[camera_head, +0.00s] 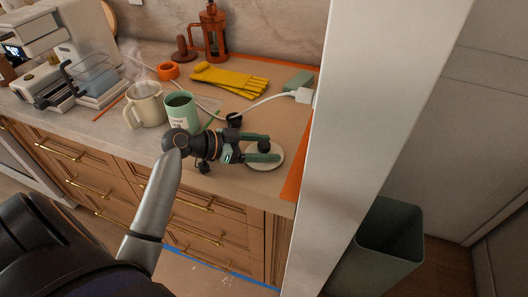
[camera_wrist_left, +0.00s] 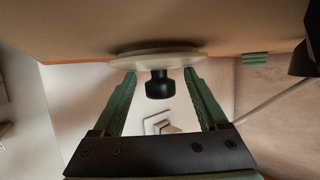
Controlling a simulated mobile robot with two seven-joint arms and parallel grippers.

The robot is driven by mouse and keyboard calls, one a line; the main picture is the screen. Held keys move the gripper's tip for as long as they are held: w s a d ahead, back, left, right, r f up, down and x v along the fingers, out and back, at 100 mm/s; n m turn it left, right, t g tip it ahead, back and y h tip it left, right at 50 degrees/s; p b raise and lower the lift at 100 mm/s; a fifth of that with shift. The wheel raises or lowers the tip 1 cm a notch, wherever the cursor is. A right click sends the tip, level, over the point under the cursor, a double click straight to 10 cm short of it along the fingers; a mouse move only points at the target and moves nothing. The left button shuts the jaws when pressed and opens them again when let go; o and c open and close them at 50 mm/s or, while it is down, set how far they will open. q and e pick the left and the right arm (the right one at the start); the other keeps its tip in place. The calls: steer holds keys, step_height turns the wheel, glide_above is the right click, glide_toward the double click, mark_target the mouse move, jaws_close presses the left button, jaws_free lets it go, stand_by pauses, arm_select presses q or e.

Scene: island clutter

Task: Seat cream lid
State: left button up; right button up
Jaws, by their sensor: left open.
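The cream lid (camera_head: 264,168) lies on the counter near its front right, partly covered by my left gripper (camera_head: 274,148). In the left wrist view the lid (camera_wrist_left: 158,54) has a black knob (camera_wrist_left: 159,84) facing the gripper. My left gripper (camera_wrist_left: 160,80) is open, with one green finger on each side of the knob and a gap on both sides. A green canister (camera_head: 180,112) with a label and an open top stands to the left, dark inside. My right gripper is not in view.
A steaming cream mug (camera_head: 146,105) stands left of the canister. Yellow gloves (camera_head: 230,80) lie farther back. A white wall edge (camera_head: 370,130) rises close on the right.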

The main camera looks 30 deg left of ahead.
arm_select(q)
jaws_close()
stand_by(0.5)
